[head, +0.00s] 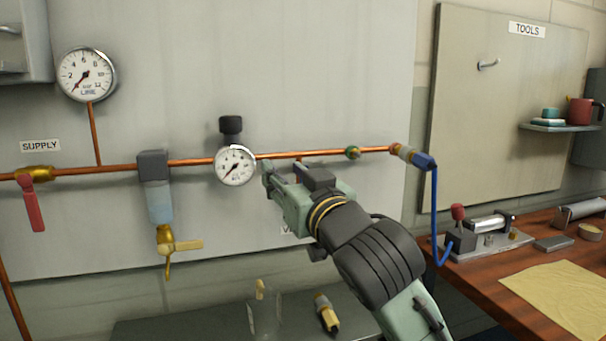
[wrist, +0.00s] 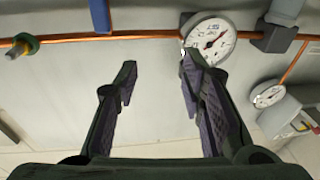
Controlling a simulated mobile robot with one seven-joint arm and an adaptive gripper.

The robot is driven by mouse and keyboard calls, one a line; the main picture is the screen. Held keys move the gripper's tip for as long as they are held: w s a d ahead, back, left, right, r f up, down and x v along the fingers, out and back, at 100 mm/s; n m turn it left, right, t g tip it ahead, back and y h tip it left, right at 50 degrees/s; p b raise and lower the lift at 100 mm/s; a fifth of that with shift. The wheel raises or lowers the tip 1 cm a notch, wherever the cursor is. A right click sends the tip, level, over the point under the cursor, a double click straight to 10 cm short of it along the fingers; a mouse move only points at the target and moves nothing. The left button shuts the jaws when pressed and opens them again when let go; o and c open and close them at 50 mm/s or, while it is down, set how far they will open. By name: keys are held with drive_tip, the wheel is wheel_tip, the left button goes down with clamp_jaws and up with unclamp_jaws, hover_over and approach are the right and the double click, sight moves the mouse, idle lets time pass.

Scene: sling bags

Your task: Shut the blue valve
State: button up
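A blue bar (wrist: 100,15), likely the blue valve's lever, shows at the top edge of the wrist view. It stands crosswise to the copper pipe (wrist: 145,37), partly cut off by the picture edge. In the head view my gripper and arm hide that stretch, so I cannot see the valve there. My gripper (head: 284,172) is in front of the panel by the pipe, right of the small round gauge (head: 235,166). In the wrist view my gripper (wrist: 158,64) has its fingers wide apart with nothing between them; the blue bar is beyond the left finger, apart from it.
A red-handled supply valve (head: 33,200) and a filter with a yellow drain tap (head: 165,240) are on the left. A green fitting (head: 352,152) and a blue hose (head: 435,210) lie to the right. A wooden bench (head: 490,285) is at right. Loose fittings (head: 326,312) lie below.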

drive_tip(key=d+f+m+h, duration=0.2)
drive_tip(key=d+h, duration=0.1)
drive_tip(key=d, duration=0.3)
drive_tip(key=p+x, duration=0.2)
drive_tip(key=x, duration=0.9)
drive_tip(key=shift+d+f+p, duration=0.1)
drive_tip(key=shift+f+p, duration=0.05)
drive_tip(key=shift+p, duration=0.25)
drive_tip(key=shift+c, duration=0.2)
clamp_jaws()
